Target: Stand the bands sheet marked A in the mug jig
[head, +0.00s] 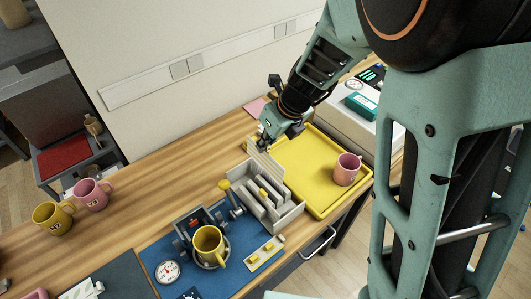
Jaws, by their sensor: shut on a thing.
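My gripper (266,145) is shut on a pale striped sheet (262,161), at the back of the grey slotted rack (293,219). The sheet stands up from the rack's back end; I cannot tell if its lower edge is still in a slot. No letter on it can be read. The mug jig (188,234) is a grey fixture on a blue mat, left of and nearer than the rack. A yellow mug (207,241) is in the jig.
A yellow tray (296,152) with a pink mug (347,170) is right of the rack. A dial gauge (167,271) and a small cream block (264,254) flank the jig. Yellow (50,218) and pink (91,195) mugs stand far left. The wooden bench between is clear.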

